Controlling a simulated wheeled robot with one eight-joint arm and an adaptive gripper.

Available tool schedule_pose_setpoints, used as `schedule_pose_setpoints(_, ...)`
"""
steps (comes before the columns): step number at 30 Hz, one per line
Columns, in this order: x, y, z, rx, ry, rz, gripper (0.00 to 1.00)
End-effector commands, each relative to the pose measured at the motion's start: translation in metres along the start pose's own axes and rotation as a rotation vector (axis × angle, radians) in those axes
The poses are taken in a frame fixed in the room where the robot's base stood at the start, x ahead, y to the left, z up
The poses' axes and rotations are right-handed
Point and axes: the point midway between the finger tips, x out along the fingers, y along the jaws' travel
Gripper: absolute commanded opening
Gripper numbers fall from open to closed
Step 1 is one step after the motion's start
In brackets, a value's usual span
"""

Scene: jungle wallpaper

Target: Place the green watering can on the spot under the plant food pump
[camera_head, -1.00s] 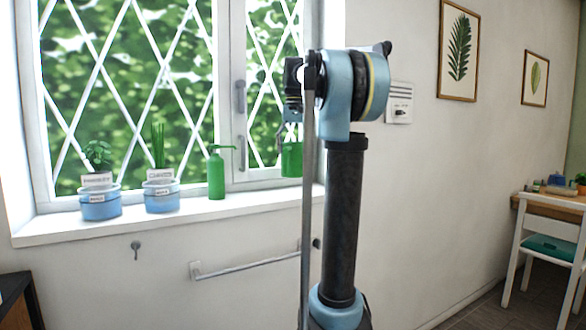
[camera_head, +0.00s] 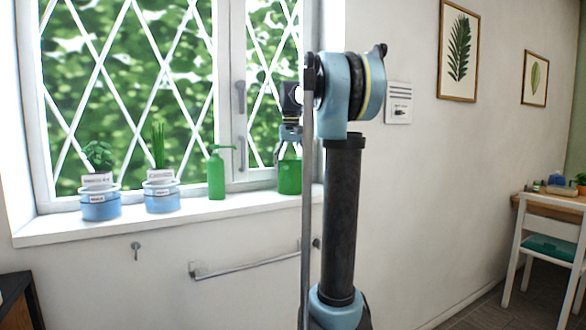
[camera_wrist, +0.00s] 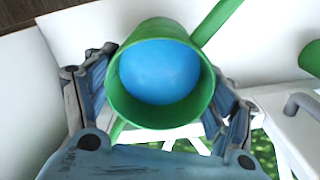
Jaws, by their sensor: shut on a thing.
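The green watering can (camera_head: 289,178) is at the right end of the window sill, partly hidden by my arm. In the wrist view the can (camera_wrist: 122,100) shows from above, with blue inside and its spout pointing up and right. My gripper (camera_wrist: 170,82) is shut on the can, one finger on each side; in the head view my gripper (camera_head: 290,138) is above it. I cannot tell whether the can touches the sill. The green plant food pump (camera_head: 216,176) stands upright left of the can, its nozzle pointing right. A green thing, likely the pump, shows at the wrist view's right edge (camera_wrist: 311,58).
Two blue pots with plants (camera_head: 100,205) (camera_head: 162,196) stand on the white window sill (camera_head: 250,203), left of the pump. The window frame (camera_head: 238,150) is close behind. A rail (camera_head: 250,262) is on the wall below. Bare sill lies between pump and can.

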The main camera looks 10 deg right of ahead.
Motion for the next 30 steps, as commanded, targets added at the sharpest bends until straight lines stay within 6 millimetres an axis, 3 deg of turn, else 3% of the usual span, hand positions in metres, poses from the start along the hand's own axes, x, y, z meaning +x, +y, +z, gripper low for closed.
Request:
schedule_pose_setpoints(2,0.000,-0.001,-0.002,-0.004,0.003,-0.002,0.10)
schedule_pose_setpoints(3,0.000,-0.001,-0.002,-0.004,0.004,-0.002,0.79)
schedule_pose_setpoints(6,0.000,-0.001,-0.002,-0.004,0.003,-0.002,0.97)
schedule_pose_setpoints(20,-0.003,-0.001,-0.001,-0.003,0.002,-0.001,0.97)
schedule_pose_setpoints(25,-0.020,-0.001,-0.001,-0.003,0.002,-0.001,0.97)
schedule_pose_setpoints(30,-0.050,-0.001,-0.001,-0.003,0.002,-0.001,0.97)
